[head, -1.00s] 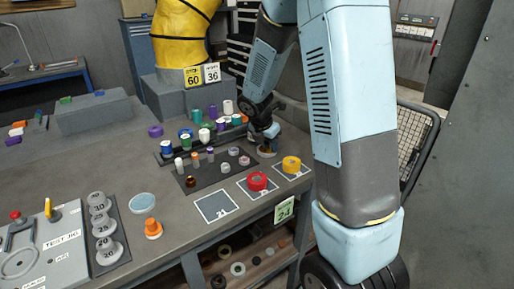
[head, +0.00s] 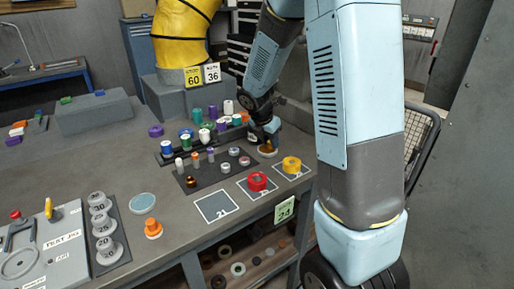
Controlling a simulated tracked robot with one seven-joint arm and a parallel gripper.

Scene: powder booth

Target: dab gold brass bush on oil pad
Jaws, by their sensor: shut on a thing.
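My gripper (head: 268,138) points down at the far right corner of the grey bench, small in the head view. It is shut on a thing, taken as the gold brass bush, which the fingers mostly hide. Just under the fingertips a round tan piece (head: 267,152) shows, perhaps the oil pad; I cannot tell whether the held thing touches it. A pale blue round disc (head: 142,203) lies on the bench at the front left, well away from my gripper. A small brown-gold piece (head: 190,181) stands on the dark mat.
The dark mat (head: 215,180) holds several small parts, with a rack of coloured pieces (head: 205,140) behind. Red (head: 257,181) and yellow (head: 291,164) rings sit on marked squares; the left square (head: 215,207) is empty. Grey weights (head: 100,225) stand front left. Free bench lies left of the mat.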

